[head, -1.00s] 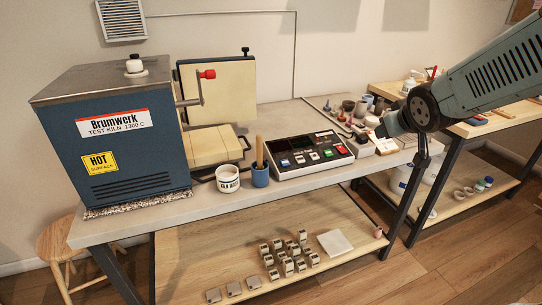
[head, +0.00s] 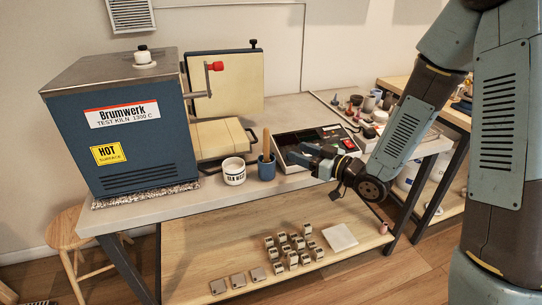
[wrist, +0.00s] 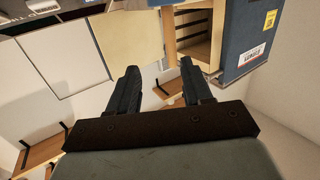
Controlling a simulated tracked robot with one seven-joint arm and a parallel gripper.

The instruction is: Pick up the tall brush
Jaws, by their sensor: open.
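The tall brush is the wooden handle (head: 267,141) standing upright in a dark blue cup (head: 266,170) on the bench in the head view. The lower part of the brush is hidden inside the cup. My gripper (head: 297,153) is open and empty, just right of the cup and handle in the picture, over the control panel, with its fingers pointing left. I cannot tell how far it is from the brush in depth. In the wrist view my gripper's two fingers (wrist: 159,72) are spread with nothing between them, and I cannot make out the brush there.
A white lettered tub (head: 234,177) stands left of the cup. The blue kiln (head: 125,150) stands on the far left, with a cream block (head: 222,140) beside it. The control panel (head: 288,134) lies partly under my gripper. Small pots (head: 370,104) crowd the back right.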

